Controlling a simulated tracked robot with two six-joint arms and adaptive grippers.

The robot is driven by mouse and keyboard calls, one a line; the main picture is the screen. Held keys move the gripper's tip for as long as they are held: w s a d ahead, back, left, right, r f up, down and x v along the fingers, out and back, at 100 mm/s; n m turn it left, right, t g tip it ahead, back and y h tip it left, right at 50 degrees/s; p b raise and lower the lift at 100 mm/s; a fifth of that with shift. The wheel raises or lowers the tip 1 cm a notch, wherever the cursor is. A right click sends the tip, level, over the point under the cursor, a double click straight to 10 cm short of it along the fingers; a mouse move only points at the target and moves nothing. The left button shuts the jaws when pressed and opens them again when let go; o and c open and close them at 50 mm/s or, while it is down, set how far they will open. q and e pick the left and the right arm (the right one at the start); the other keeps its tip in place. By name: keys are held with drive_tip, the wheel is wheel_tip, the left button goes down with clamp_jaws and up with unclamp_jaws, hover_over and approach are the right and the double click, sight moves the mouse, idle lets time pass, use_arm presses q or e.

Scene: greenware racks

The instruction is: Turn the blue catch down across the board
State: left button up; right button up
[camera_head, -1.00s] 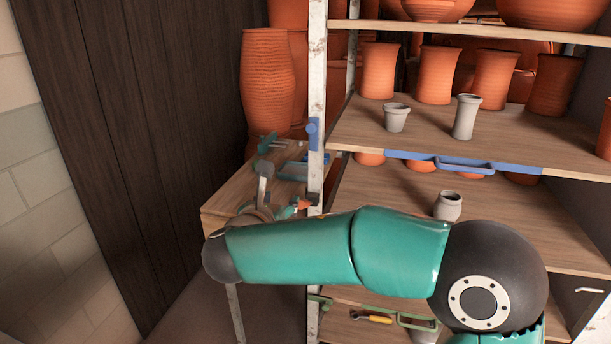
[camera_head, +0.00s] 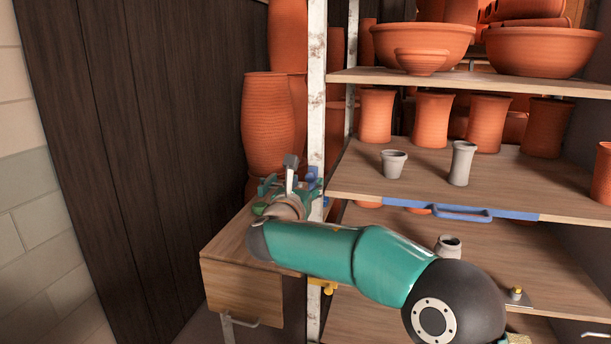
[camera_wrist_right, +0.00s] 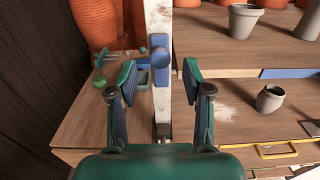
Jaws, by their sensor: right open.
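The blue catch (camera_wrist_right: 159,57) is on the rusty white post in the right wrist view, with a round hub and a part that appears to stand upright along the post. In the head view the catch (camera_head: 312,175) is partly hidden by my right gripper. My right gripper (camera_wrist_right: 158,83) is open, its fingers on either side of the post, with the catch ahead between them; I see no contact. It also shows in the head view (camera_head: 288,186). The board (camera_head: 350,183) with a blue front edge and handle lies right of the post, carrying pots. My left gripper is not in view.
A wooden side table (camera_head: 235,245) with tools stands left of the post (camera_head: 317,100). Grey pots (camera_head: 394,163) and orange pots stand on the shelves. A yellow catch (camera_head: 325,287) is lower on the post. A dark wood wall (camera_head: 160,140) is at left.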

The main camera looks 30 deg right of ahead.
sight(310, 178)
drive_tip(key=shift+p+x, duration=0.3)
drive_tip(key=shift+x, duration=1.55)
